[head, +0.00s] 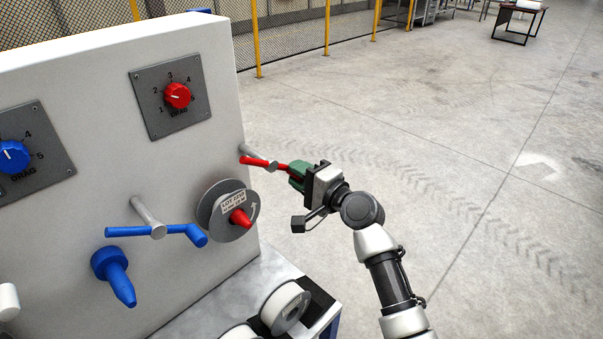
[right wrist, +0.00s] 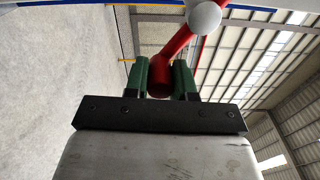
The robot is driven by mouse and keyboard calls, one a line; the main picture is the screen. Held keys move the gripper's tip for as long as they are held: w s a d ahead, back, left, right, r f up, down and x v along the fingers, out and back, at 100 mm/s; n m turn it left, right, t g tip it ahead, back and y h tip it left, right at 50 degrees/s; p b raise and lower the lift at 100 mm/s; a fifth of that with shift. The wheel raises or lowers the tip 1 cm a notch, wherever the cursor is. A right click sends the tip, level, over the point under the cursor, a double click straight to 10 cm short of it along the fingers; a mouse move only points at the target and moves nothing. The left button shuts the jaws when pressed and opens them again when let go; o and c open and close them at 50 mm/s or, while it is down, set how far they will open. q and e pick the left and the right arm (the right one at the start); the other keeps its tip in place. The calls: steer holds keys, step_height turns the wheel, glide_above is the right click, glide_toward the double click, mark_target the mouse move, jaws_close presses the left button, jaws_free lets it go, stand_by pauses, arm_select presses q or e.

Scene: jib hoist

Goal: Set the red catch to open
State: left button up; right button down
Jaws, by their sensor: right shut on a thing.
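A red lever (head: 262,162) sits on a grey post at the right edge of the white panel (head: 95,130). My right gripper (head: 292,174) has its green fingers around the lever's right end. The right wrist view shows the fingers (right wrist: 160,82) shut on the red end piece (right wrist: 160,75), with the red bar (right wrist: 180,42) running up to a pale round hub (right wrist: 204,16). Below the lever, a red cone-shaped piece (head: 240,218) sticks out of a grey disc (head: 213,222) with a printed label and curved arrow. I cannot tell which red part is the catch. My left gripper is not visible.
A red dial (head: 177,95) and a blue dial (head: 12,156) sit on grey plates. A blue lever (head: 128,231) and a blue handle (head: 120,285) stick out of the panel. White spools (head: 285,307) lie below. Open concrete floor (head: 480,200) is at the right.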

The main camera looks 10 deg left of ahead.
steer(key=shift+s+a, duration=0.15)
steer(key=shift+a, duration=0.05)
steer(key=c, duration=1)
jaws_free()
steer(key=shift+r, duration=0.1)
steer(key=shift+o, duration=0.3)
steer(key=shift+a, duration=0.3)
steer(key=shift+d, duration=0.1)
steer(key=shift+d, duration=0.15)
steer(key=shift+d, duration=0.15)
steer(key=b+v, duration=0.2)
steer(key=v, duration=0.8)
steer(key=shift+d, duration=0.2)
steer(key=shift+s, duration=0.1)
